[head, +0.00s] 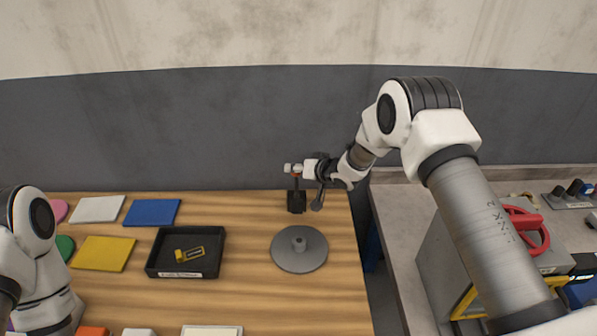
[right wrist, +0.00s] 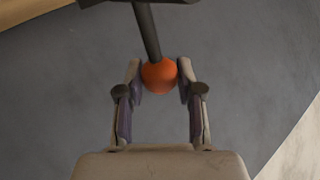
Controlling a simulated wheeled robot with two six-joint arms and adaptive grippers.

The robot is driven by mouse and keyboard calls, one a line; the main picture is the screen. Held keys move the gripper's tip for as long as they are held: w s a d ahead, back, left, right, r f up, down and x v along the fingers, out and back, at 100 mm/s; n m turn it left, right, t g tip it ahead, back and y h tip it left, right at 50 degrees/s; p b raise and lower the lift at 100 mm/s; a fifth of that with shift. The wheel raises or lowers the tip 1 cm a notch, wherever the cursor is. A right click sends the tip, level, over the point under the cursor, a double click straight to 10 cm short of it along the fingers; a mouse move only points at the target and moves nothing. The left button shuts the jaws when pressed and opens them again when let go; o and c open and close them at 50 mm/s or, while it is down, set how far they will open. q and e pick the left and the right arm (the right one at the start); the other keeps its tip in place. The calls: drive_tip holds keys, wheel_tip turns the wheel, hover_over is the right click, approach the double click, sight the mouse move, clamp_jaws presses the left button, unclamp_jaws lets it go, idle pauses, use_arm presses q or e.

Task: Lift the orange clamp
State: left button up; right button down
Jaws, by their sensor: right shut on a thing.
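The orange clamp (right wrist: 159,77) shows in the right wrist view as a rounded orange piece on a dark rod. My right gripper (right wrist: 160,82) is shut on it, with one finger on each side. In the head view only a small bit of the orange clamp (head: 296,175) shows, above a black block (head: 296,203) at the back right of the table. My right gripper (head: 299,169) reaches it there from the right. Part of my left arm is at the left edge of the head view; its gripper is not visible.
A round grey turntable (head: 299,263) with a central knob lies in front of the black block. A black tray (head: 152,268) holding a yellow item is to the left. Coloured flat plates lie farther left. A grey box (head: 436,262) with a red handwheel (head: 541,229) stands right of the table.

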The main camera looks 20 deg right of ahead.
use_arm(q)
drive_tip(key=shift+w+f+b, duration=0.1)
drive_tip(key=shift+f+b, duration=0.2)
use_arm(e)
drive_tip(key=shift+w+d+f, duration=0.15)
drive_tip(key=shift+w+f, duration=0.1)
drive_tip(key=shift+w, duration=0.55)
drive_tip(key=c, duration=0.7)
unclamp_jaws()
drive_tip(key=shift+w+f, duration=0.1)
drive_tip(key=shift+c, duration=0.2)
drive_tip(key=shift+w, duration=0.1)
use_arm(q)
drive_tip(key=shift+w, duration=0.15)
use_arm(e)
drive_tip(key=v, duration=1.1)
drive_tip(key=shift+d, duration=0.15)
